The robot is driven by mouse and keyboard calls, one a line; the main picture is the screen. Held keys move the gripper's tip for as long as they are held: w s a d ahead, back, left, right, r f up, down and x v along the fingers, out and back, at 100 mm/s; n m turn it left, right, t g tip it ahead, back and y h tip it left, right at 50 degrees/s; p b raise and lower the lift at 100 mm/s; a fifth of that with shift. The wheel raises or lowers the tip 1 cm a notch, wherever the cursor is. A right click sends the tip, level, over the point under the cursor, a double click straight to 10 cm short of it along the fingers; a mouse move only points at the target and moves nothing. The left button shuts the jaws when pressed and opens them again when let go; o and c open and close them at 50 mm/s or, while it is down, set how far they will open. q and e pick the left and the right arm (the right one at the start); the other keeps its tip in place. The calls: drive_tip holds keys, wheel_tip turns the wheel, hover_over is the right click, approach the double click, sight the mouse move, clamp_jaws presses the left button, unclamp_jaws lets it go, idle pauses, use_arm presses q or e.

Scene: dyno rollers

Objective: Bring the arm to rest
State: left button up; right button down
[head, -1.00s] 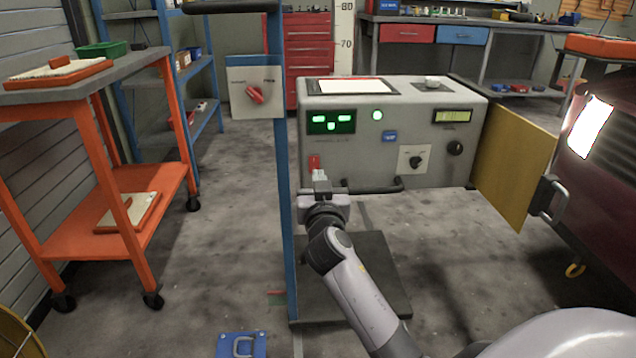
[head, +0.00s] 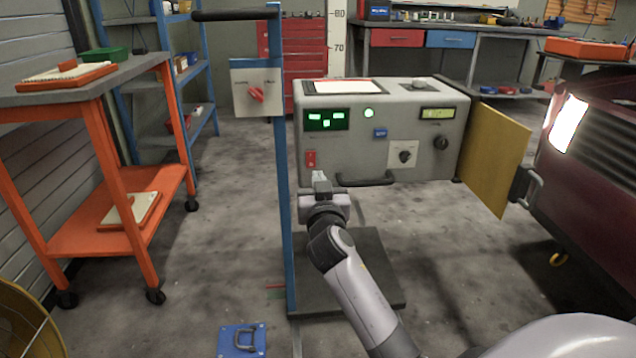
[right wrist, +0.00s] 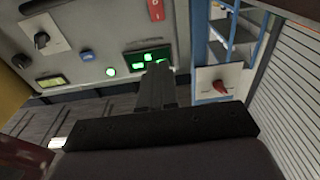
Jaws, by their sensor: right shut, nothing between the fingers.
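My right gripper (head: 320,180) is shut and empty in the head view. Its arm reaches up from the bottom right, and the fingers point at the grey console. The fingertips are just below the console's red switch (head: 310,158), apart from it as far as I can tell. In the right wrist view the shut fingers (right wrist: 156,85) stand in front of the console's face, and the red switch (right wrist: 156,10) is at the top. My left gripper is not in view.
The grey console (head: 350,155) has green lit displays, knobs and an open yellow door (head: 495,155) at its right. A blue post (head: 281,200) with a red-knob panel (head: 257,90) stands left of my arm. An orange cart (head: 100,235) is at the left, a dark red car (head: 590,190) at the right.

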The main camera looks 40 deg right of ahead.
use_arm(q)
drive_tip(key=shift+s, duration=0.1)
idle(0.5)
